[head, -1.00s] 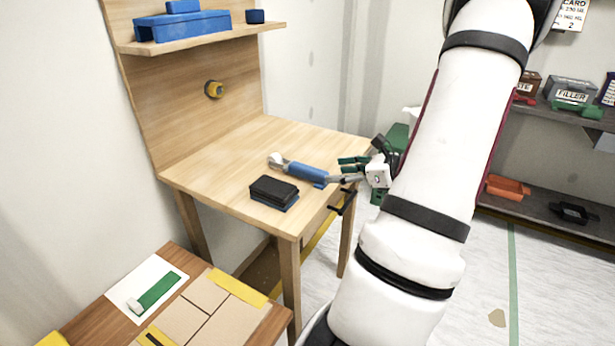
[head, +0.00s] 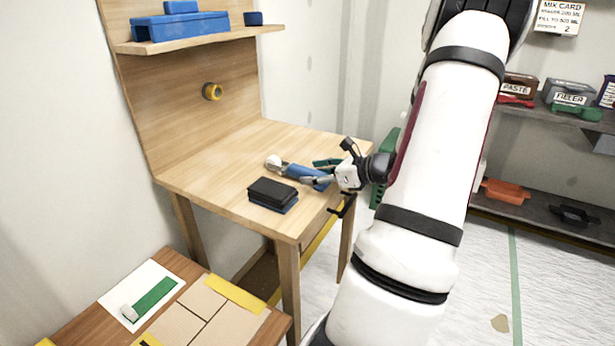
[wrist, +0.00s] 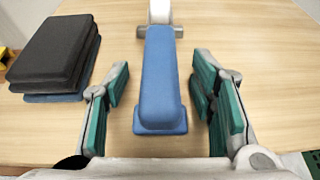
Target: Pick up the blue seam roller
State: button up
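The blue seam roller (head: 304,174) lies on the wooden workbench (head: 225,170). In the wrist view its blue handle (wrist: 160,85) points toward me, with the grey and white roller head (wrist: 159,18) at the far end. My gripper (head: 325,172) is at the bench's right edge, by the handle's near end. In the wrist view my gripper (wrist: 163,95) is open, with green-padded fingers on either side of the handle. Gaps show between the pads and the handle, so nothing is held.
A stack of black and blue pads (head: 273,194) lies left of the roller, also close left of my fingers in the wrist view (wrist: 55,55). A shelf with a blue box (head: 180,27) is above the bench. A lower table (head: 250,325) stands in front.

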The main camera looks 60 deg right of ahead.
aim_at(316, 172)
grip_shut()
jog(key=shift+r, duration=0.15)
jog(key=shift+r, duration=0.25)
notch_tip(316, 172, up, 3)
jog(key=shift+r+p, duration=0.1)
jog(key=shift+p, duration=0.75)
jog(key=s+r+p, duration=0.1)
jog(key=s+p, duration=0.1)
jog(key=s, duration=1.4)
jog(key=shift+d, duration=0.4)
